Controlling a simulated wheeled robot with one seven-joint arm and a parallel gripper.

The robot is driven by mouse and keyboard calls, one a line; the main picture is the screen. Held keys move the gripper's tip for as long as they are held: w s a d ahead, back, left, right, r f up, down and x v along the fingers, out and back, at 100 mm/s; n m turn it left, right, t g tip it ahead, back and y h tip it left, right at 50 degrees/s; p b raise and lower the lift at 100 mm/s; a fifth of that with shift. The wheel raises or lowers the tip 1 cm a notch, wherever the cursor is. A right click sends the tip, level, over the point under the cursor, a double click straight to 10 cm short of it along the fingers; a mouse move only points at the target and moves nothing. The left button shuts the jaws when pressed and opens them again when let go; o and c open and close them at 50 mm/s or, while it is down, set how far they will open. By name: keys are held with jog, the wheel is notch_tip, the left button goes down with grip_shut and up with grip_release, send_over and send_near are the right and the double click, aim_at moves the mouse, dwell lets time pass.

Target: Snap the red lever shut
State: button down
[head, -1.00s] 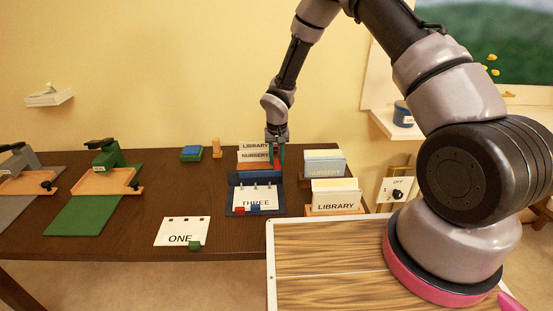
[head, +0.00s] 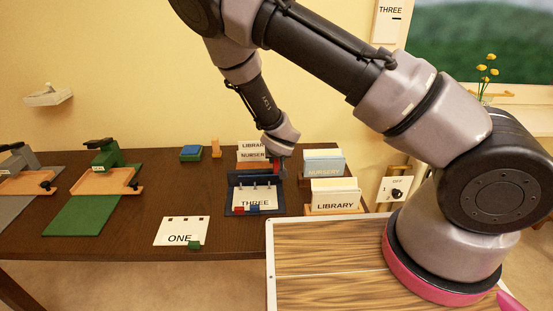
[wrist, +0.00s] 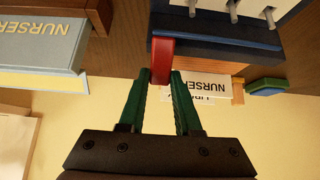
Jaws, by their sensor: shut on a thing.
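The red lever (wrist: 162,58) sticks out from the edge of the dark blue binder (wrist: 215,45) in the wrist view, where the picture is upside down. My gripper (wrist: 163,77) has its two green fingertips on either side of the lever's end and is shut on it. In the head view the blue binder (head: 231,207) lies on the dark desk with a page marked THREE (head: 255,198) on its rings. The red lever (head: 277,166) is a small patch at the binder's back right, partly hidden by my gripper (head: 280,171).
A LIBRARY card box (head: 335,208) and a NURSERY card box (head: 324,171) stand close on the right. More labelled cards (head: 252,155) stand behind. A ONE page (head: 181,232) lies front left. A green punch (head: 106,160) stands further left.

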jog(key=s+t, duration=0.1)
jog(key=t, duration=0.1)
jog(key=s+t, duration=0.2)
jog(key=shift+f+t, duration=0.3)
jog(key=shift+f, duration=0.05)
jog(key=shift+s+f+t, duration=0.3)
jog(key=shift+s+t, duration=0.25)
jog(key=shift+t, duration=0.55)
jog(key=shift+s+f+t, duration=0.3)
jog(key=shift+s+t, duration=0.2)
jog(key=shift+t, duration=0.6)
jog(key=c, duration=0.6)
grip_release()
